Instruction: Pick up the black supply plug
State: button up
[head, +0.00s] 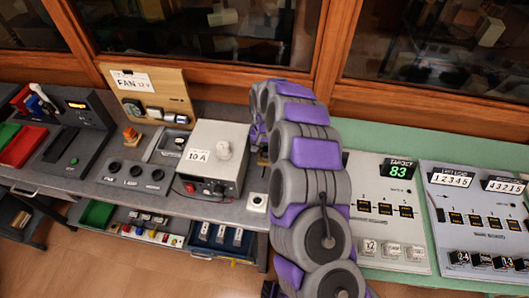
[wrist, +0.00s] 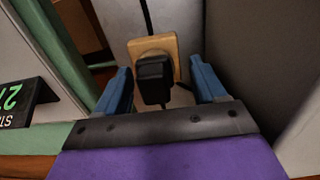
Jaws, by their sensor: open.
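The black supply plug (wrist: 154,82) shows in the wrist view, upright against a tan wooden socket block (wrist: 147,46). A dark cord rises from it. My gripper (wrist: 160,84) is open, with one blue finger left of the plug and one right of it. A gap shows on each side, wider on the right. How deep the fingers reach around the plug I cannot tell. In the head view my arm hides the plug and most of my gripper.
Grey walls stand close on both sides of the socket in the wrist view. A dark sign with green digits (wrist: 22,100) is at left. In the head view, a grey 10 A box (head: 213,158) stands left of my arm and a panel reading 83 (head: 378,215) right of it.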

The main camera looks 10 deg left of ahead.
jog(key=shift+d+r, duration=0.1)
jog(key=shift+r, duration=0.1)
jog(key=shift+w+d, duration=0.15)
jog(key=shift+d, duration=0.05)
jog(key=shift+c, duration=0.5)
jog(key=shift+d+r, duration=0.2)
jog(key=shift+d, duration=0.1)
jog(key=c, duration=0.3)
jog(key=shift+c, duration=0.7)
jog(key=shift+a, duration=0.4)
jog(key=c, duration=0.4)
jog(key=shift+a, duration=0.1)
jog(key=shift+c, duration=1.1)
jog(key=shift+d, duration=0.2)
